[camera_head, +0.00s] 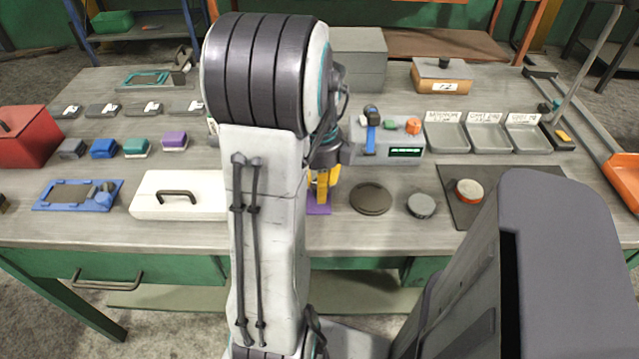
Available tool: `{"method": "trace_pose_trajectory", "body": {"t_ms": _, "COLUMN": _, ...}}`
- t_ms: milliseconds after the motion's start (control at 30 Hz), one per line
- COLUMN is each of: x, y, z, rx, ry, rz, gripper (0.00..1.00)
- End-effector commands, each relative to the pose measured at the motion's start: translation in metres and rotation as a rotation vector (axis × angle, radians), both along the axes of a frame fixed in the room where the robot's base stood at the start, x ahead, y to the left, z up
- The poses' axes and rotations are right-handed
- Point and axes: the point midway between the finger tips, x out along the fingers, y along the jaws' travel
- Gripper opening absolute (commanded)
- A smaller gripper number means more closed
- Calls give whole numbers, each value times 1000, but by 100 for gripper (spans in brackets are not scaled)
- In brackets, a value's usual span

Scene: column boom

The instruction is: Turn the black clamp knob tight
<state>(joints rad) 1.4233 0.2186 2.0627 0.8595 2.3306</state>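I cannot say for sure which part is the black clamp knob. A small dark knob (444,63) sits on top of the orange and grey box at the back right. Another dark rounded part tops the blue lever (371,132) on the grey device (403,150) right of my arm. My gripper (322,188) shows yellow fingers beside my white arm link, low over the table and near a purple patch (318,208). My arm partly covers it, so the finger gap and anything between the fingers are unclear.
A dark round disc (371,198) and a grey puck (421,205) lie right of my gripper. A white lidded box (178,194) stands to its left. Shallow trays (487,137) and a slanted pole (590,60) are at the right. The table's front strip is mostly clear.

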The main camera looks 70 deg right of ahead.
Motion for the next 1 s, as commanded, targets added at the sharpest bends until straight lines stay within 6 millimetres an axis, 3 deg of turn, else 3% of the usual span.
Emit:
{"method": "trace_pose_trajectory", "body": {"t_ms": 500, "x": -1, "y": 2, "z": -3, "rx": 9, "ry": 2, "rz": -328, "gripper": 2}}
{"method": "trace_pose_trajectory", "body": {"t_ms": 1000, "x": -1, "y": 2, "z": -3, "rx": 8, "ry": 2, "rz": -393, "gripper": 2}}
